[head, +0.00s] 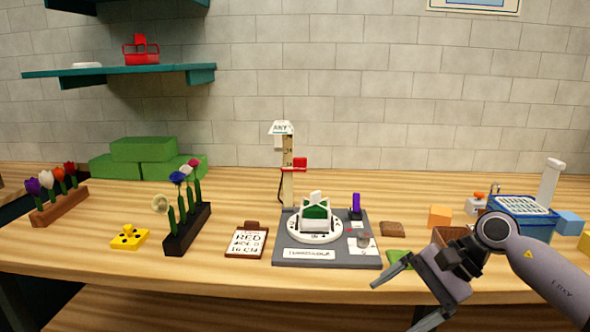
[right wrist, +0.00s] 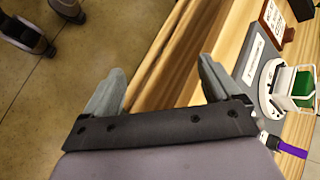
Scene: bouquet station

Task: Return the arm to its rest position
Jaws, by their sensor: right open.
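My right gripper (head: 405,305) is open and empty near the table's front edge, at the right of the grey turntable station. In the right wrist view its two fingers (right wrist: 172,85) stand wide apart, with the table edge and the floor behind them and nothing between them. My right arm comes in from the right in the head view. My left gripper does not show in the head view; a dark shape at the top left of the right wrist view is too unclear to name.
The turntable station (head: 328,256) holds a green and white piece (head: 316,212). A blue basket (head: 522,216) and a brown box (head: 452,235) are close to my right arm.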

